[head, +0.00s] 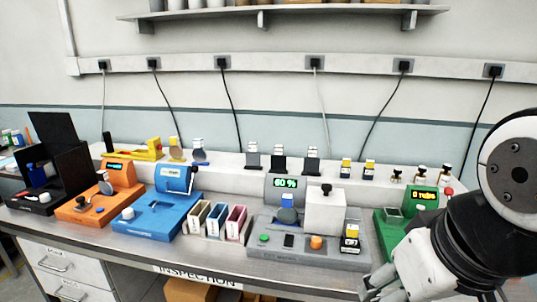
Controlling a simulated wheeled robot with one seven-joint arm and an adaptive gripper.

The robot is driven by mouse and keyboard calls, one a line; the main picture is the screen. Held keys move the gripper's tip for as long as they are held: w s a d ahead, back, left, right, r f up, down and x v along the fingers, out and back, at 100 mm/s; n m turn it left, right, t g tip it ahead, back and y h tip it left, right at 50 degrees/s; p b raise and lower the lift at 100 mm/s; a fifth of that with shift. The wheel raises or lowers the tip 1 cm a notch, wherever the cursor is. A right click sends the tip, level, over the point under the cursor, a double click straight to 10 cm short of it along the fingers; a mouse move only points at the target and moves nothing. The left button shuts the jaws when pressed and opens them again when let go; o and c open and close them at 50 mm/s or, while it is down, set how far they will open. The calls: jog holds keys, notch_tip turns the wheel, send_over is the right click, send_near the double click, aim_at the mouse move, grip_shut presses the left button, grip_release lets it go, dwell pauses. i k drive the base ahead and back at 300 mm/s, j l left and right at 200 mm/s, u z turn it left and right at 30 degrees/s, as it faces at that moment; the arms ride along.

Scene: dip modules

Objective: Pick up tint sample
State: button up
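No thing in view is clearly marked as the tint sample, so I cannot tell which one it is. Candidates are dark plates on white holders (279,160) on the back ledge, and small dark pieces with yellow tops (346,167) to their right. A similar yellow-topped dark piece (350,238) stands at the right front of the grey device. My gripper (372,286) is at the lower right, by the bench's front edge, apart from these pieces. Its fingers are small and partly cut off by the frame, so its opening is unclear. I see nothing held in it.
A grey device reading 60 % (285,186) stands mid-bench, with a green device (392,216) to its right. Blue (150,222) and orange (85,206) devices and a black box (55,165) stand left. Three coloured bins (214,220) sit between. My arm covers the right end.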

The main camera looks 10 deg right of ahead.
aim_at(253, 157)
jog(key=i+j, duration=0.2)
jog(key=j, duration=0.15)
jog(key=i+j+z, duration=0.1)
jog(key=j, duration=0.25)
jog(key=i+j, duration=0.3)
jog(key=i+j+z, duration=0.1)
jog(key=i+j, duration=0.9)
